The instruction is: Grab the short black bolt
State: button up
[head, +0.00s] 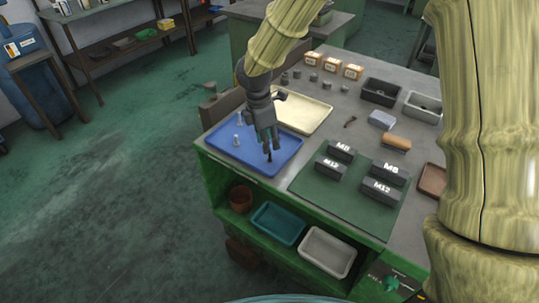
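My gripper (267,146) points down over the blue tray (228,154) on the workbench. A small dark bolt (269,157) shows right below its fingertips, over the right part of the tray. The fingers hide the bolt's upper part. I cannot tell whether they touch it or are closed on it. Two pale silver bolts, one nearer (237,140) and one farther back (240,118), stand upright in the left part of the tray.
A cream tray (312,115) lies behind the blue one. A small dark object (350,121) lies on the bench. Bins (380,92) stand at the back right.

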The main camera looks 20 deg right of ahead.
aim_at(270, 156)
jog(key=shift+s+d+f, duration=0.1)
jog(key=shift+s+f, duration=0.1)
jog(key=shift+f, duration=0.1)
jog(key=shift+d+f+p, duration=0.2)
jog(key=shift+f+p, duration=0.8)
jog(key=shift+f, duration=1.25)
grip_shut()
